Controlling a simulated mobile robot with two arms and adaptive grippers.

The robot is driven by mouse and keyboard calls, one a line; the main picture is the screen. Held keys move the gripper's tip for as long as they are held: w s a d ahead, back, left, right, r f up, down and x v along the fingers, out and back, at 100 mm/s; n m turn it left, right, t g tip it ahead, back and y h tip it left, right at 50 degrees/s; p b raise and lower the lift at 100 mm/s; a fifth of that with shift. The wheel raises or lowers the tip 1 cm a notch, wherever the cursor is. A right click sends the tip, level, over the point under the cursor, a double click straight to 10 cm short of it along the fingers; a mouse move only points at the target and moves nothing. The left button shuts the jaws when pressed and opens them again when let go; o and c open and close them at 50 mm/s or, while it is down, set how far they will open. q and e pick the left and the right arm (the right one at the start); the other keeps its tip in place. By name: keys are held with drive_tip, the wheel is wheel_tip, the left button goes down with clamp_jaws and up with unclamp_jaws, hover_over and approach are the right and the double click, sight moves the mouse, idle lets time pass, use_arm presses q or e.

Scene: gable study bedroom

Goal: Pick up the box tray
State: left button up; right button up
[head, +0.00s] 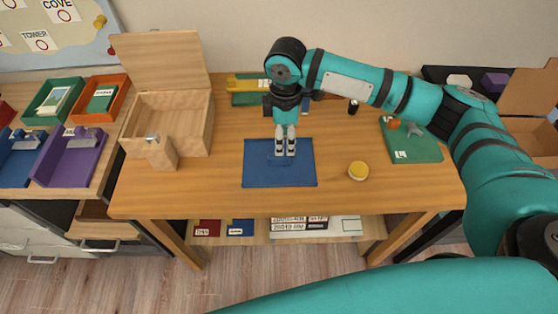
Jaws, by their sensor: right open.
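A light wooden box (180,140) stands at the left of the desk with its lid (160,62) raised. Its inside looks pale and empty; I cannot make out a separate tray in it. A small wooden piece with a grey metal part (162,153) is at its front left corner. My right gripper (285,154) points down over a blue mat (262,178), right of the box and apart from it. Its fingers are open, close together, with nothing seen between them. Whether the fingertips touch the mat is unclear. My left gripper is out of view.
Coloured bins, including a purple one (70,157), stand left of the desk (220,200). The desk's front strip is clear.

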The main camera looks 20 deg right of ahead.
sight(283, 158)
wheel_tip(283, 158, down, 3)
drive_tip(key=shift+w+a+f, duration=0.15)
drive_tip(key=shift+w+f, duration=0.05)
drive_tip(key=shift+f, duration=1.15)
drive_tip(key=shift+w+a+f, duration=0.1)
drive_tip(key=shift+w+f, duration=0.1)
drive_tip(key=shift+f, duration=1.1)
clamp_jaws()
